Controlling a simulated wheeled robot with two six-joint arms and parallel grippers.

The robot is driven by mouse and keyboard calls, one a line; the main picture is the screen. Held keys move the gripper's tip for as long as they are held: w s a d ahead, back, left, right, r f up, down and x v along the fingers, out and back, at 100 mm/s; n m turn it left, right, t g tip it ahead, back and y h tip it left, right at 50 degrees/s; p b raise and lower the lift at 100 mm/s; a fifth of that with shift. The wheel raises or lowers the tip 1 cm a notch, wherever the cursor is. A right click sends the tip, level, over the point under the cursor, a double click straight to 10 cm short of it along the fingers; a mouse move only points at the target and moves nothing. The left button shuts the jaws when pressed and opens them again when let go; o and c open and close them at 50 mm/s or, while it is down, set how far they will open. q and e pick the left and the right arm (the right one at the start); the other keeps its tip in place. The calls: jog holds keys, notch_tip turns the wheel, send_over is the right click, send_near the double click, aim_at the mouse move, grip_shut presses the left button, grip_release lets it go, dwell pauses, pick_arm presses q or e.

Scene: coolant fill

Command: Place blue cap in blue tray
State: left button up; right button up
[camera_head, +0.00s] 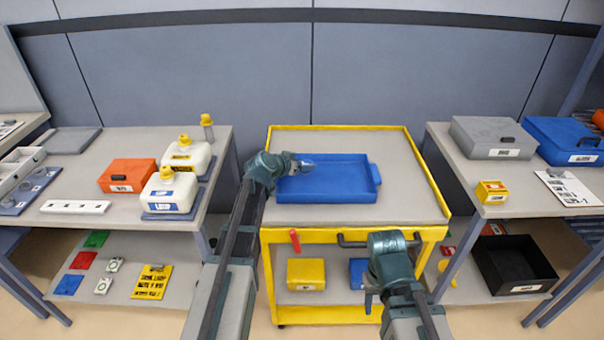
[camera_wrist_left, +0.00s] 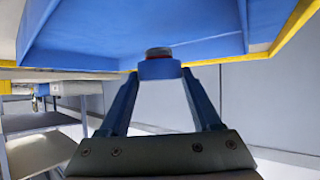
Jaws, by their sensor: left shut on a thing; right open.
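The blue tray (camera_head: 335,195) is a shallow tray with a tab on its right side, on top of the yellow cart; its side also fills the top of the left wrist view (camera_wrist_left: 130,40). My left gripper (camera_head: 304,164) is at the tray's left part in the head view. It is shut on the blue cap (camera_wrist_left: 160,69), which sits between the fingertips, with a grey and red part at its top. My right gripper (camera_head: 371,298) is open and empty, low in front of the cart.
The yellow cart (camera_head: 410,205) has free grey surface around the tray. The left table holds white jugs with yellow caps (camera_head: 185,155) and an orange box (camera_head: 127,175). The right table holds a grey case (camera_head: 492,138) and a small yellow box (camera_head: 491,192).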

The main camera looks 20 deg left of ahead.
pick_arm(q)
jog(key=shift+a+f+b, duration=0.1)
jog(key=shift+f+b, duration=1.65)
jog(key=shift+f, duration=0.05)
jog(key=shift+f, duration=0.15)
jog(key=o, duration=1.3)
jog(key=shift+r, duration=0.2)
jog(key=shift+s+r+p, duration=0.25)
jog(key=shift+p, duration=0.05)
jog(key=p+v, duration=0.5)
jog(key=v, duration=0.6)
jog(key=shift+s, duration=0.15)
